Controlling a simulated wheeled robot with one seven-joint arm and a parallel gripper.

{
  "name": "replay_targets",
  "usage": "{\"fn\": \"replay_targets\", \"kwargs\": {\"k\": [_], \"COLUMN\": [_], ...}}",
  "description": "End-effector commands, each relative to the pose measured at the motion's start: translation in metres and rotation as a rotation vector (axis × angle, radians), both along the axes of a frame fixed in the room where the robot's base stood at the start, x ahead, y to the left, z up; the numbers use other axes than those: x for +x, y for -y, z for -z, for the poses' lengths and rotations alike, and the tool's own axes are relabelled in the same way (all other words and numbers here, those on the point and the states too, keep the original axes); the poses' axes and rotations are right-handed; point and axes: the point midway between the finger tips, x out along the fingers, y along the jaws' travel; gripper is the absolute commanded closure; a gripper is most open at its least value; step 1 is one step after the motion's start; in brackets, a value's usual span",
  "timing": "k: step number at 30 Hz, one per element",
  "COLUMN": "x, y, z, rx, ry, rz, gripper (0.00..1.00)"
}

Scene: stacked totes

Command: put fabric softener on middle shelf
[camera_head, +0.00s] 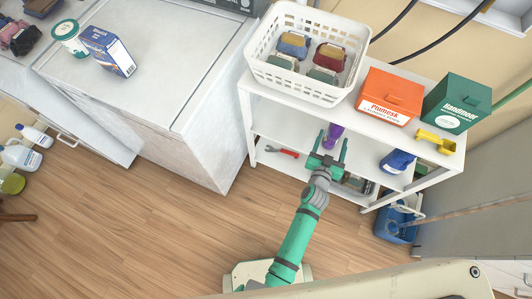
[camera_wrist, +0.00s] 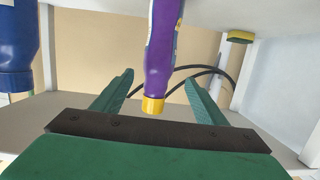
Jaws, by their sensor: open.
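A purple bottle (camera_head: 334,131), which looks like the fabric softener, stands on the middle shelf (camera_head: 285,130) of the white rack. In the wrist view the purple bottle (camera_wrist: 164,50) has a yellow cap and shows upside down, with its base out of frame. My gripper (camera_head: 328,148) is open at the front of the middle shelf. In the wrist view the bottle lies between the lines of the two fingers (camera_wrist: 158,90), with a gap on each side. I cannot tell whether the bottle is fully between the fingertips.
A white basket (camera_head: 307,84), an orange box (camera_head: 390,96), a green box (camera_head: 456,103) and a yellow scoop (camera_head: 436,142) sit on top.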

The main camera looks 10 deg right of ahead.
Motion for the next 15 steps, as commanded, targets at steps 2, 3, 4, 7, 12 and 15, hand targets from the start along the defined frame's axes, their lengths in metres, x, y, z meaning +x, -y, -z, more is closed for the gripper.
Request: {"fn": "replay_targets", "kwargs": {"k": [2,3,4,7,12,15], "x": [-0.012,-0.020,-0.027,-0.055,-0.105,-0.134], "y": [-0.020,-0.032,-0.043,-0.083,-0.144,-0.177], "z": [0.004,0.005,0.006,0.005,-0.008,-0.021], "rx": [-0.002,-0.003,-0.005,-0.012,-0.019,-0.022], "ry": [-0.011,-0.014,-0.018,-0.029,-0.039,-0.043], "rz": [-0.019,-0.030,-0.041,-0.085,-0.161,-0.210], "gripper": [0.34,0.34,0.34,0.34,0.34,0.34]}}
